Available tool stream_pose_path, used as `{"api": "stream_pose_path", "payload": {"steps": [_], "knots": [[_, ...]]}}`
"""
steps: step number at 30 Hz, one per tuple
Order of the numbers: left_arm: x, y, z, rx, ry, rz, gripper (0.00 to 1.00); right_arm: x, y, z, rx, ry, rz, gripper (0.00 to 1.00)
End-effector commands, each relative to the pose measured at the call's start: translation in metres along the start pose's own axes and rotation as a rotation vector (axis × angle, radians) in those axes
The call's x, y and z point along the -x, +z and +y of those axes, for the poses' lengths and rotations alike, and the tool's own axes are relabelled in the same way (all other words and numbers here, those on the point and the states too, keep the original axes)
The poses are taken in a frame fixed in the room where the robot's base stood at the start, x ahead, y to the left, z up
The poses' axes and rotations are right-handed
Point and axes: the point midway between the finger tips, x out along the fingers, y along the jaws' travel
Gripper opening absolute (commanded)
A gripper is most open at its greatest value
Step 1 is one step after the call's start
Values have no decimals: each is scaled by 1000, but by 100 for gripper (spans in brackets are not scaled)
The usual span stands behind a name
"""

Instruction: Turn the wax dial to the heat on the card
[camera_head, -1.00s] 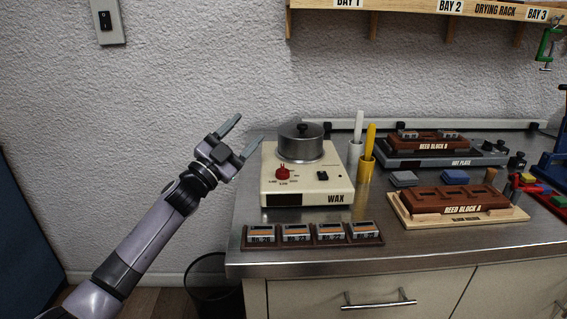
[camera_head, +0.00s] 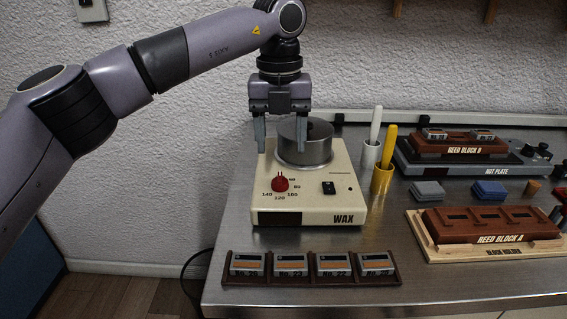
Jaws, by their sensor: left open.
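The cream wax heater (camera_head: 318,208) stands on the steel bench with a metal pot (camera_head: 306,150) on top. The red wax dial (camera_head: 280,184) is on its front left, with the numbers 60, 80, 100, 120 and 140 around it. Its exact setting is too small to tell. A black switch (camera_head: 329,188) sits to its right. My left gripper (camera_head: 280,150) points down over the pot's left side, open, its fingers above and behind the dial and apart from it. I cannot make out a heat card. My right gripper is out of view.
A rack of labelled reed boxes (camera_head: 311,281) lies in front of the heater. Further right are the block holder (camera_head: 440,247) and hot plate (camera_head: 470,168). Bare bench lies left of the heater.

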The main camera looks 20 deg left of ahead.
Motion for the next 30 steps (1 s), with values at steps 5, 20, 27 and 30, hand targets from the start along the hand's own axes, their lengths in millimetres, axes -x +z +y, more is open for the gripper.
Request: {"api": "stream_pose_path", "payload": {"steps": [5,20,27,30], "knots": [[-21,0,4,7,18,-2,60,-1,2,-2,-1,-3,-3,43],[-70,0,3,4,11,-3,60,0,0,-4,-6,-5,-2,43],[-69,0,3,4,11,-3,40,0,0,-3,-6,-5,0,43],[-69,0,3,4,11,-3,8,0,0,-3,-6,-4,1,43]]}}
